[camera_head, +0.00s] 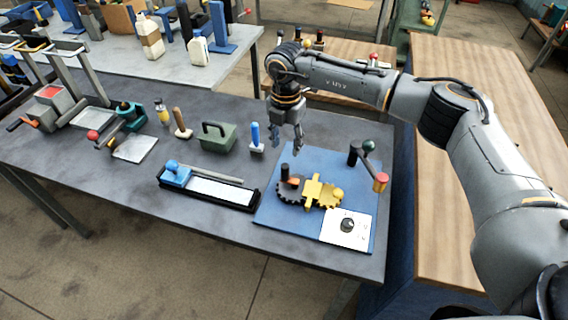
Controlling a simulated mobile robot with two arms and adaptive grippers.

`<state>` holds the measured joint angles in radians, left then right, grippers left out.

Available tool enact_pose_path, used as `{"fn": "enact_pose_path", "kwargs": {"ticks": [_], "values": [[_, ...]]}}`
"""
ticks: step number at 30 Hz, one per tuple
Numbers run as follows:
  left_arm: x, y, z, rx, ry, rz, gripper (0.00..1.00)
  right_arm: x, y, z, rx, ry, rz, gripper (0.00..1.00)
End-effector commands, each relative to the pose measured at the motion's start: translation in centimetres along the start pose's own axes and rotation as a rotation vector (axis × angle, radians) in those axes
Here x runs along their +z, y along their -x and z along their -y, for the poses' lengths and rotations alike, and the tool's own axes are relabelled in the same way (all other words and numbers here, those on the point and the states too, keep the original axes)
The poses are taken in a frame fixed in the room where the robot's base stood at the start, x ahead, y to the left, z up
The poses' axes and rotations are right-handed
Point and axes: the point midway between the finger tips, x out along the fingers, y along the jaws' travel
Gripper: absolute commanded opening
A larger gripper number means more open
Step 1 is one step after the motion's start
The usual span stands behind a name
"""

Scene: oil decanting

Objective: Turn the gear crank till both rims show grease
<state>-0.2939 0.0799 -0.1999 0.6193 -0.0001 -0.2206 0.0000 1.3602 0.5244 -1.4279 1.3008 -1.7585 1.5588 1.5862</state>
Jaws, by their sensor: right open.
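A blue board (310,155) lies at the right end of the dark grey table. On it a dark toothed gear (286,195) and a yellow gear (328,199) sit side by side, with a yellow block (312,188) between them. A small orange-red piece (293,181) is on top of the dark gear. A crank-like part (364,160) with a dark green ball and a red knob (380,182) stands at the board's right side. Grease on the rims is too small to tell. My right gripper (288,145) is open, pointing down above the board's back left corner, apart from the gears. My left gripper is out of view.
A white plate with a dark dial (347,226) is at the board's front right. A black tray (212,190) with a blue-handled tool (176,173) lies left of the board. A blue-handled stamp (255,138) and a green box (216,136) stand behind it. The front left table area is clear.

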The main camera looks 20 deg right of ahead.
Motion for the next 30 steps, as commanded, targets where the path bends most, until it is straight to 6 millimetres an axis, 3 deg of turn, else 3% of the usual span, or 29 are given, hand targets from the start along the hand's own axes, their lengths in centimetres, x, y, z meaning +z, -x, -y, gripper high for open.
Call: {"fn": "enact_pose_path", "kwargs": {"ticks": [3,6,8,15,20,28,29,30], "values": [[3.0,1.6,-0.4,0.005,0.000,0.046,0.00,-0.1,-2.3,0.1,-0.005,0.000,-0.004,0.46],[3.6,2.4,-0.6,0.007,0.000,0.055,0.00,-0.1,-4.6,0.1,-0.005,0.000,-0.005,0.46],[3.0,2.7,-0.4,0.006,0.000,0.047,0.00,-0.2,-5.8,0.0,-0.004,0.001,-0.005,0.46],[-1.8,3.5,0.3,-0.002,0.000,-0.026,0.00,-0.2,-9.7,0.0,-0.001,0.000,-0.005,0.46],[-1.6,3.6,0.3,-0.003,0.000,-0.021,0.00,-0.1,-10.7,-0.1,0.000,0.002,-0.003,0.46],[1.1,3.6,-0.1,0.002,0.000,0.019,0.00,-0.1,-10.9,-0.1,0.001,0.003,-0.003,0.46],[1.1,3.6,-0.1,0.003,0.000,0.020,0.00,-0.1,-10.9,-0.1,0.001,0.002,-0.003,0.44],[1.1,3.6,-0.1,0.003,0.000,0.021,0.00,-0.1,-10.9,-0.1,0.001,0.002,-0.003,0.35]]}}
